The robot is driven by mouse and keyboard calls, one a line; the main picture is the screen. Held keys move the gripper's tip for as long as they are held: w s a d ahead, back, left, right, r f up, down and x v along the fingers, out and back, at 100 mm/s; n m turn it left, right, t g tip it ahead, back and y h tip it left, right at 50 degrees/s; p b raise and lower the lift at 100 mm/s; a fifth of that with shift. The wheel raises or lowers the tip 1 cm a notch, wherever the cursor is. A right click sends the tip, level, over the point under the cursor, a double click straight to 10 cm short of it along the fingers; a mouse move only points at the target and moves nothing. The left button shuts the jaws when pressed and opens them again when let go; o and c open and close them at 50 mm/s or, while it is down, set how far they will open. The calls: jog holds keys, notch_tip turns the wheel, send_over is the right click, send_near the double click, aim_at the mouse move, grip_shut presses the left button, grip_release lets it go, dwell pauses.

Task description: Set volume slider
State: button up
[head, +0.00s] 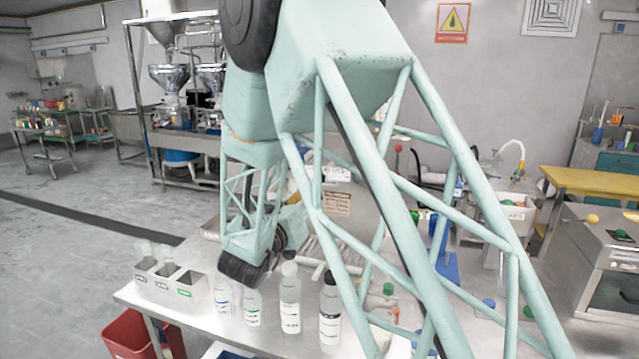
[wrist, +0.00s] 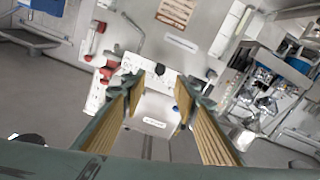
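My gripper (wrist: 158,103) is open, its two ribbed yellowish fingers spread apart with nothing held between them. Beyond the fingertips in the wrist view is a white control panel (wrist: 140,66) with small dark markings. A black knob-like part (wrist: 159,69) stands out on it, roughly in line with the gap between the fingers. I cannot tell whether this part is the volume slider, or where the slider is set. A white box-like part with a label (wrist: 155,123) shows between the fingers. In the head view my arm hides most of the machine and the gripper's fingertips.
Red fittings (wrist: 106,72) lie left of the panel. In the head view, several bottles (head: 290,300) and a grey divided holder (head: 170,283) stand on the metal table (head: 205,325) near my arm. A red bin (head: 130,337) stands below. Open floor lies to the left.

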jog(key=b+x, duration=0.1)
jog(key=x, duration=1)
jog(key=shift+w+d, duration=0.1)
jog(key=shift+w, duration=0.15)
grip_shut()
